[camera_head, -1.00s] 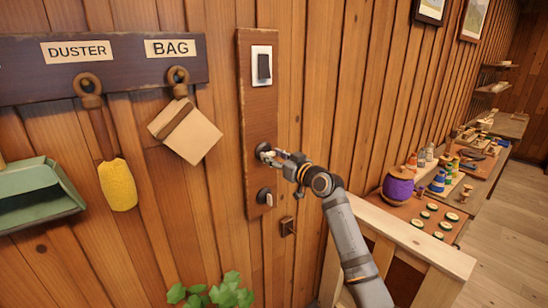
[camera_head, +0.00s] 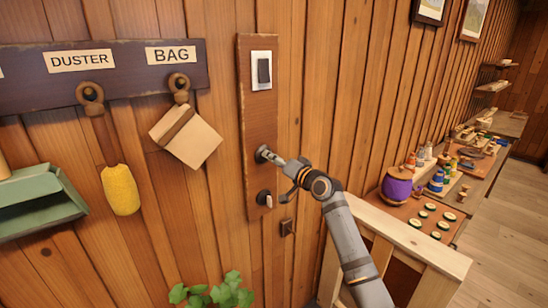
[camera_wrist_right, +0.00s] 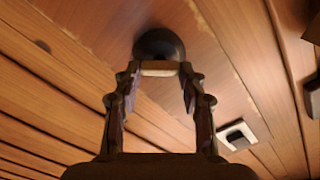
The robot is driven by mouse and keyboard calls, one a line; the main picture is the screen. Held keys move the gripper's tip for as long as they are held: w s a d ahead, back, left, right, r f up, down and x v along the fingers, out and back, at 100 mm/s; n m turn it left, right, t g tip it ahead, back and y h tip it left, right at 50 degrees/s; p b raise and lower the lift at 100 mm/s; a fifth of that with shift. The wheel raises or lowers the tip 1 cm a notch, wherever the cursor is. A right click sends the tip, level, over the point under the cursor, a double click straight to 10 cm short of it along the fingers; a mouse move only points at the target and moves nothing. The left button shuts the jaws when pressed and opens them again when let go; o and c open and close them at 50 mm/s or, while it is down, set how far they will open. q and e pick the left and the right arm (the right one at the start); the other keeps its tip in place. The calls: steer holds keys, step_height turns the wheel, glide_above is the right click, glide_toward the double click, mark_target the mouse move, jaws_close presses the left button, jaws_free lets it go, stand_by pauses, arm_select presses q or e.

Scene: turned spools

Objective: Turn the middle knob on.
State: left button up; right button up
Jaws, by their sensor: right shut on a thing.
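A tall wooden panel (camera_head: 257,110) on the plank wall carries a black-and-white rocker switch (camera_head: 263,70) at the top and two dark round knobs below it. The middle knob (camera_head: 262,152) is partly hidden by my right gripper (camera_head: 273,157), which reaches in from the right. In the right wrist view the middle knob (camera_wrist_right: 158,43) has a pale grip bar (camera_wrist_right: 159,69), and the fingers of my right gripper (camera_wrist_right: 159,76) are shut on this bar from both sides. The lower knob (camera_head: 265,198) has a pale upright bar and is untouched. My left gripper is not in view.
A dark rack (camera_head: 125,78) at left holds a yellow duster (camera_head: 120,190) and a paper bag (camera_head: 188,138). A green dustpan (camera_head: 40,200) hangs far left. A plant (camera_head: 215,292) is below. A wooden bench frame (camera_head: 420,258) stands at right near my arm.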

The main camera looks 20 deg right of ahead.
steer(key=shift+f+m+p, duration=0.15)
steer(key=shift+m+p, duration=2.2)
steer(key=shift+m, duration=2.15)
steer(key=o, duration=1.1)
steer(key=shift+d, duration=0.1)
steer(key=shift+o, duration=0.2)
steer(key=shift+s, duration=0.1)
steer(key=v, duration=1.1)
steer(key=shift+s+d, duration=0.15)
steer(key=shift+s, duration=0.25)
